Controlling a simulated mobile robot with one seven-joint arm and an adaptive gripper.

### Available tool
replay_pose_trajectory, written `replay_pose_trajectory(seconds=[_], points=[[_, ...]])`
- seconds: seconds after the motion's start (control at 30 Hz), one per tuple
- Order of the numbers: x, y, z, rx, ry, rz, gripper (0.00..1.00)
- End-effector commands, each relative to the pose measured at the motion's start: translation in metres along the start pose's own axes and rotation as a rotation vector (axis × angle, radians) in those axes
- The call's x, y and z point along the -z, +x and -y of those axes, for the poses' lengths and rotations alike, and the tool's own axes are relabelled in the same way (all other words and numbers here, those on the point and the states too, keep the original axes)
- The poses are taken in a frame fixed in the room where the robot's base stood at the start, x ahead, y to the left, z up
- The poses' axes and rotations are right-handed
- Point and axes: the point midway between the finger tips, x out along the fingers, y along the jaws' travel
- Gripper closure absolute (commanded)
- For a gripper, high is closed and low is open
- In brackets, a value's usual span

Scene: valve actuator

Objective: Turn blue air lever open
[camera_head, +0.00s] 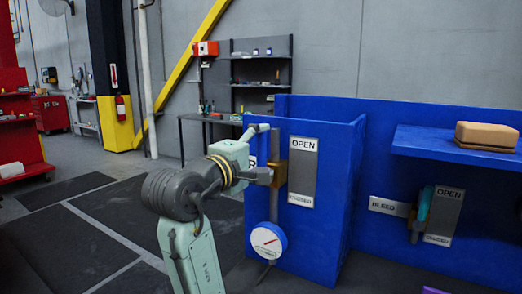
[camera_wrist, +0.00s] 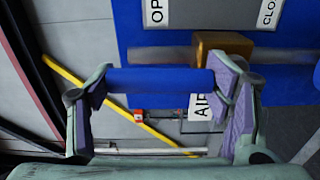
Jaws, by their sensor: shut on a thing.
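The blue air lever (camera_wrist: 160,80) runs sideways across the wrist view, by the brass valve body (camera_wrist: 222,45) and the AIR label (camera_wrist: 200,106). My gripper (camera_wrist: 160,87) is shut on it, one finger at each end of its visible length. In the head view my gripper (camera_head: 264,152) is at the left edge of the blue cabinet, beside the brass valve body (camera_head: 280,172). There the lever is hard to tell from the blue panel. The OPEN/CLOSED plate (camera_head: 303,170) is just right of the valve, OPEN at the top.
A round gauge (camera_head: 267,241) sits below the valve. To the right are a second, teal lever (camera_head: 424,208) with a BLEED label (camera_head: 389,206) and a shelf (camera_head: 420,142) carrying a brown box (camera_head: 486,136). The floor (camera_head: 110,225) to the left is open.

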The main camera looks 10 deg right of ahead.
Motion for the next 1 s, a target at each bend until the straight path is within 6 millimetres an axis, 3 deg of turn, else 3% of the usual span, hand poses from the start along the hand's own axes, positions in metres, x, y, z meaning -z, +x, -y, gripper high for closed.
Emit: replay_pose_trajectory(seconds=[0.23,0.27,0.3,0.53,1.0], points=[[-0.0052,0.0025,-0.0005,0.000,0.001,0.013,0.78],[-0.0052,0.0024,-0.0005,0.000,0.002,0.013,0.26],[-0.0050,0.0023,-0.0006,0.000,0.002,0.012,0.23],[-0.0035,0.0013,0.0001,0.001,0.002,0.009,0.08],[-0.0009,-0.0021,-0.0003,-0.001,0.001,0.003,0.07]])
